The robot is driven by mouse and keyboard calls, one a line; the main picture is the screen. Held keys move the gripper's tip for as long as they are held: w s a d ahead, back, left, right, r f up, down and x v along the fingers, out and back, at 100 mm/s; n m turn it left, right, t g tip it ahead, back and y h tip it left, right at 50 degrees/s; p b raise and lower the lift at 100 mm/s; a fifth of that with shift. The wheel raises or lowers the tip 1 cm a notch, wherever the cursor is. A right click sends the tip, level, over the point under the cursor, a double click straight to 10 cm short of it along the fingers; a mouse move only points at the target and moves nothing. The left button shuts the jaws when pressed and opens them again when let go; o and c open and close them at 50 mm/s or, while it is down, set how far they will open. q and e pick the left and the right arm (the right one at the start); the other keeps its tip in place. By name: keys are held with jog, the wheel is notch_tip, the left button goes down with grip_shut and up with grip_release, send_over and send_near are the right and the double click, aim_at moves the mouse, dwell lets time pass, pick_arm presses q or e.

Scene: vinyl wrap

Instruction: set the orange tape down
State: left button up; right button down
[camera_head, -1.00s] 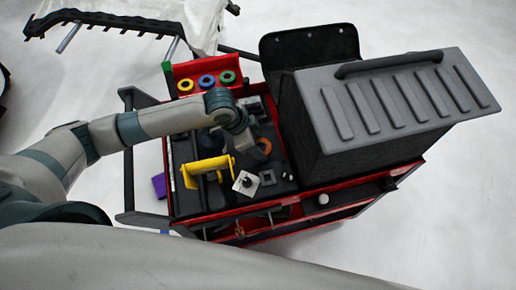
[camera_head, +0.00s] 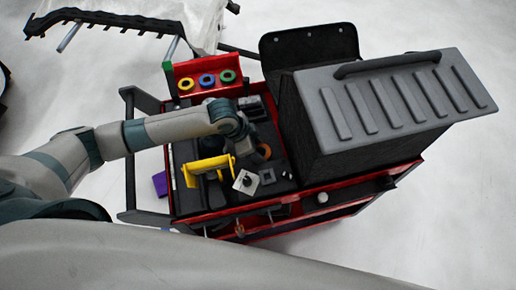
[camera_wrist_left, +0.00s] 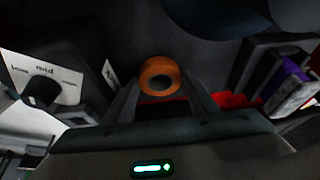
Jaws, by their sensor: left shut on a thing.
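The orange tape (camera_head: 264,152) is a small roll low over the dark top of the red cart (camera_head: 262,220). In the left wrist view the orange tape (camera_wrist_left: 160,76) sits between the two fingertips of my left gripper (camera_wrist_left: 160,92), which is shut on it. In the head view my left gripper (camera_head: 254,153) is partly hidden by my own wrist. I cannot tell whether the tape touches the cart top. My right gripper is not in view.
Yellow (camera_head: 186,84), blue (camera_head: 207,80) and green (camera_head: 227,76) rolls sit along the back red panel. A yellow-handled item (camera_head: 208,165) and a white card (camera_head: 246,182) are in front of my gripper. A large grey-lidded box (camera_head: 375,110) stands to the right.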

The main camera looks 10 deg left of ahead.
pick_arm(q)
jog(key=shift+f, duration=0.1)
jog(key=o, duration=0.8)
jog(key=shift+b+v, duration=1.15)
jog(key=shift+v, duration=5)
